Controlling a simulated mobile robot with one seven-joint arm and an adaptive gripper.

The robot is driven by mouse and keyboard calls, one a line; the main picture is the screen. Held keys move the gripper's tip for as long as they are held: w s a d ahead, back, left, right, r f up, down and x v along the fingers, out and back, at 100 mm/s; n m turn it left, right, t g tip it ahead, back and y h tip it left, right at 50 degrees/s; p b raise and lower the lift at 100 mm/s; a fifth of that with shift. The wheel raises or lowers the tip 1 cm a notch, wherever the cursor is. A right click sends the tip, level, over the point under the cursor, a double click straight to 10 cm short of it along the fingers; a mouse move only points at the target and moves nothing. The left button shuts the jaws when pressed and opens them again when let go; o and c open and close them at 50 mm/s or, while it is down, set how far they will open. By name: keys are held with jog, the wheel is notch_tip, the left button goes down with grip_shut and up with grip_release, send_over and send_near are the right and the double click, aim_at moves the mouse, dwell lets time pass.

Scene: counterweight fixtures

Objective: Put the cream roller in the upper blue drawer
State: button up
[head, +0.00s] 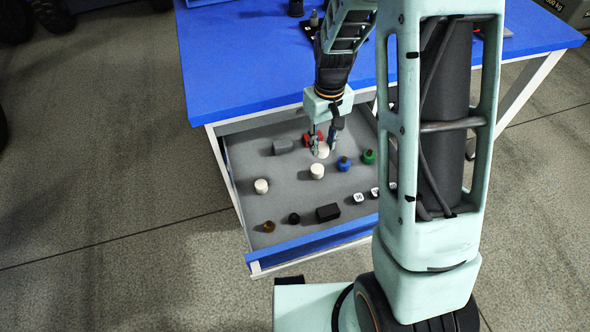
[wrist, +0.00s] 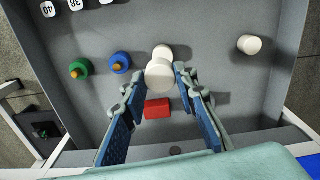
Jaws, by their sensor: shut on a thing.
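The upper blue drawer (head: 310,243) is pulled out from under the blue table top, with its grey floor showing. My gripper (head: 322,152) points down over the drawer, inside its walls. It is shut on a cream roller (head: 323,150), which also shows between the fingertips in the wrist view (wrist: 159,77). Whether the roller touches the drawer floor, I cannot tell. A second cream piece (head: 317,172) stands just in front of it, and a third (head: 261,186) stands near the drawer's left wall; that one is at the right in the wrist view (wrist: 250,44).
Near my gripper are a red block (wrist: 157,109), a blue knob (head: 344,164), a green knob (head: 368,157) and a grey block (head: 283,147). A black block (head: 328,212), an amber piece (head: 268,226) and white numbered cubes (head: 358,197) lie nearer the drawer front. The left-middle floor is fairly clear.

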jog(key=a+f, duration=0.2)
jog(key=s+a+f+b, duration=0.1)
jog(key=a+f, duration=0.1)
jog(key=a, duration=0.1)
jog(key=a+f, duration=0.2)
jog(key=f, duration=0.1)
jog(key=shift+s+a, duration=0.25)
jog(key=shift+a, duration=0.1)
jog(key=shift+a+f+b, duration=0.15)
jog(key=shift+f+b, duration=0.1)
jog(key=shift+f, duration=0.65)
jog(key=shift+a+f+b, duration=0.15)
jog(key=shift+f+b, duration=0.1)
jog(key=shift+f, duration=0.65)
jog(key=shift+s+f, duration=0.1)
jog(key=shift+f, duration=0.15)
jog(key=o, duration=1.2)
jog(key=shift+r, duration=0.1)
jog(key=shift+c, duration=0.2)
notch_tip(320, 180, up, 12)
jog(key=p, duration=0.2)
jog(key=shift+r, duration=0.15)
